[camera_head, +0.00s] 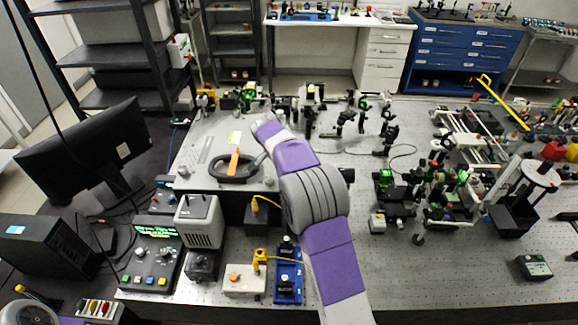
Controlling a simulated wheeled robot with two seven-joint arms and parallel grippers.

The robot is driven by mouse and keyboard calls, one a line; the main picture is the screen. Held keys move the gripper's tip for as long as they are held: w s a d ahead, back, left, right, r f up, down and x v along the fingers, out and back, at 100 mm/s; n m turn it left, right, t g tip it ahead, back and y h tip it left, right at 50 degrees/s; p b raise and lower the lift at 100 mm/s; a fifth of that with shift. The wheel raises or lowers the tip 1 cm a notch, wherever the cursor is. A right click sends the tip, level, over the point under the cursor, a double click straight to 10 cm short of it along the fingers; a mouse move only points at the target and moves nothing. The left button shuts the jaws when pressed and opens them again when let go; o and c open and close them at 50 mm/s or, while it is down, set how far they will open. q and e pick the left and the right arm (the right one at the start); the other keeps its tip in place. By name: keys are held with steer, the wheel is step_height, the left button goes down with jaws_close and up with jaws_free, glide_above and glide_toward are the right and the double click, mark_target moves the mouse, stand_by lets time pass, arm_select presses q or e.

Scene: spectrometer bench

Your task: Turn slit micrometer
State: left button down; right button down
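The spectrometer is probably the large grey housing (205,150) left of centre. My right arm reaches in from the bottom and bends over the right side of the housing. A small grey part shows under its purple far end, close to the ring. I cannot make out fingertips there or tell whether they touch anything. I cannot pick out the slit micrometer; the arm hides part of the housing's right side. Only a piece of my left arm shows at the bottom left, without its gripper.
A monitor (85,150) and a control box (150,255) with a lit display stand at the left. A grey lamp-like box (199,222) and a blue unit (288,274) stand in front of the housing. Optical mounts crowd the right; the front right bench is fairly clear.

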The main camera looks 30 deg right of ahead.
stand_by(0.4)
steer(key=c, duration=1)
jaws_free()
steer(key=shift+c, duration=0.2)
steer(key=shift+r, duration=0.1)
steer(key=v, duration=0.7)
steer(key=shift+r, duration=0.2)
steer(key=shift+a+f, duration=0.1)
steer(key=shift+a, duration=0.05)
